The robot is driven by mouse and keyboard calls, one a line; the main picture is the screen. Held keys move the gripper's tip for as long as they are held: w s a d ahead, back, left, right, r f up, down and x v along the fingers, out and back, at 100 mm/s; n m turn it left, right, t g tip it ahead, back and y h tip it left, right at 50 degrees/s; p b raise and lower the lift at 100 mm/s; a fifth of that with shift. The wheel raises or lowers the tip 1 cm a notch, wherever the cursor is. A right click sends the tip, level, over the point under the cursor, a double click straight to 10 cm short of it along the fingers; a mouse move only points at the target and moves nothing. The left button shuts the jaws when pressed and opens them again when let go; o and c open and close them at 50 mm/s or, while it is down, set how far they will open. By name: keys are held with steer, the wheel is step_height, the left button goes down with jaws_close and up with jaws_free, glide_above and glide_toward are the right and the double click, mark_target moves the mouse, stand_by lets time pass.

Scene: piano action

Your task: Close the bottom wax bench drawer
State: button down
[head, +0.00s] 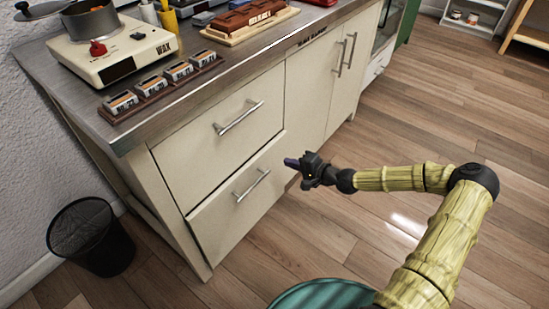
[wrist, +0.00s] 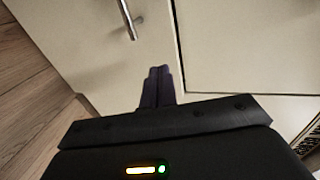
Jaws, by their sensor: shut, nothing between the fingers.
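The bottom drawer (head: 236,207) of the cream wax bench has a bar handle (head: 252,186). Its front appears to stand slightly proud of the cabinet, though the gap is hard to judge. My gripper (head: 292,163) is shut and empty, with its fingertips at the right end of the drawer front, right of the handle. In the wrist view the shut fingers (wrist: 158,72) point at a cream panel with a handle (wrist: 128,20), beside a dark seam. I cannot tell whether the fingertips touch the panel.
The upper drawer (head: 223,120) looks shut, and the cupboard doors (head: 322,85) stand right of the drawers. A black mesh bin (head: 91,238) is on the floor at left. A teal round thing (head: 325,295) shows at the bottom edge. The wooden floor (head: 480,120) at right is clear.

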mark_target(266, 151)
steer(key=x, duration=0.2)
steer(key=b+x, duration=0.1)
steer(key=x, duration=0.1)
steer(key=b+x, duration=0.1)
steer(key=x, duration=0.1)
steer(key=shift+w+a+r, duration=0.2)
steer(key=shift+a, duration=0.1)
steer(key=shift+w+a+r, duration=0.15)
steer(key=shift+w+a, duration=0.15)
steer(key=shift+w+a, duration=0.7)
steer(key=shift+a, duration=0.25)
steer(key=shift+w+a+r, duration=0.1)
steer(key=shift+a+r, duration=0.1)
steer(key=shift+a, duration=0.05)
